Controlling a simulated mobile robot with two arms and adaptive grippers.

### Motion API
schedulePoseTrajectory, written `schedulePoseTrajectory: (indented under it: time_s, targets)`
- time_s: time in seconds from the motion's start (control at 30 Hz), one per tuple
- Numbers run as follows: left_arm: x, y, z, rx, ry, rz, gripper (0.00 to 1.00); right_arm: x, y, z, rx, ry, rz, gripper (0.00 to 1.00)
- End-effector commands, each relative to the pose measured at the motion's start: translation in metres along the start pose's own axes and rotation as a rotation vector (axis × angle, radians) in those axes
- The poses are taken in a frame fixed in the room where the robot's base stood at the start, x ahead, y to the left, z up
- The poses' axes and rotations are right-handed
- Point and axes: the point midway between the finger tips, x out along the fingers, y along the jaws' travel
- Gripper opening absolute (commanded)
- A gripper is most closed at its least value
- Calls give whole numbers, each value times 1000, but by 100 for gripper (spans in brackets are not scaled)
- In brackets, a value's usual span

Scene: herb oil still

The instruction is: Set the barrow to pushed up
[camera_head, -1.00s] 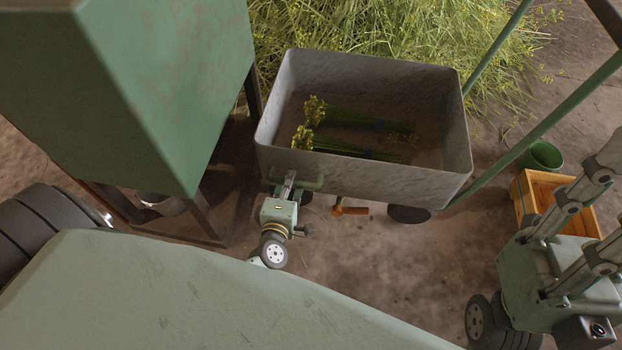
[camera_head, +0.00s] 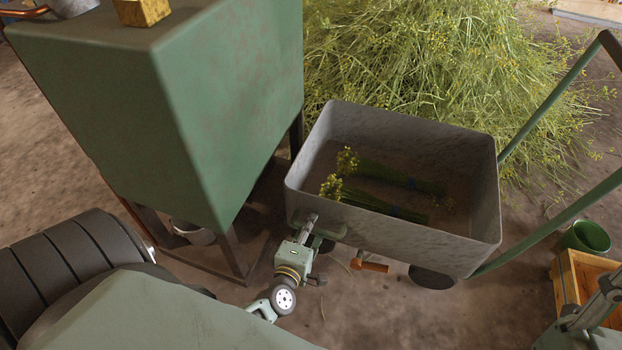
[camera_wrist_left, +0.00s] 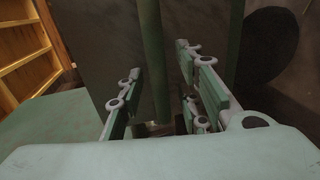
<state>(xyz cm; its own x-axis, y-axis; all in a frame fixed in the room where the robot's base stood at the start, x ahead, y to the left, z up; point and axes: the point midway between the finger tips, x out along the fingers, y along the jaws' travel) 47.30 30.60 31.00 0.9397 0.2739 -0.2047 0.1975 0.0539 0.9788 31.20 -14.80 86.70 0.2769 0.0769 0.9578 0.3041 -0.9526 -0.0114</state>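The barrow (camera_head: 440,245) is a grey metal tub with green push handles rising to the right; bundles of yellow-flowered herb (camera_head: 375,200) lie in it. My left gripper (camera_head: 310,228) is at the left end of this bar, just outside the tub wall. In the left wrist view, the two fingers stand apart on either side of the green bar (camera_wrist_left: 152,60), with a gap visible on the right; it looks open around the bar. My right gripper is out of view; only part of that arm shows at lower right.
A green box-shaped vessel (camera_head: 240,120) on a dark frame stands close left of the barrow. A heap of cut herb (camera_head: 440,60) lies behind it. A green bucket (camera_head: 585,237) and a wooden crate (camera_head: 568,285) stand at right. An orange-handled part (camera_head: 370,265) shows below the tub.

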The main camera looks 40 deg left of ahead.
Motion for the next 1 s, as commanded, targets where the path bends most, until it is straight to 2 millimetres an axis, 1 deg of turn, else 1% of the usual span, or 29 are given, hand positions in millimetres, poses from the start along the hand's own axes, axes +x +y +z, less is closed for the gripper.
schedulePoseTrajectory:
  time_s: [0.23, 0.33, 0.47, 0.7, 0.8, 0.9, 1.0]
  targets:
    - [-1, 0, 2, -1, -3, 0, 33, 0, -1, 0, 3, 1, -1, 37]
    - [-8, -1, 2, -1, -3, -1, 33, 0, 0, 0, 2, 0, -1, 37]
    - [-30, -1, 1, -1, -2, -3, 33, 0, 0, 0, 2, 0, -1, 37]
    - [-82, -1, 0, 0, -1, -4, 33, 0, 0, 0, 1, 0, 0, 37]
    - [-99, -1, 0, 0, -1, -3, 33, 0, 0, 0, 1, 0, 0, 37]
    - [-111, 0, 0, -1, 0, -1, 33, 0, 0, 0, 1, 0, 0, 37]
    - [-118, 0, 0, 0, -1, -1, 33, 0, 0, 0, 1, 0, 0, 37]
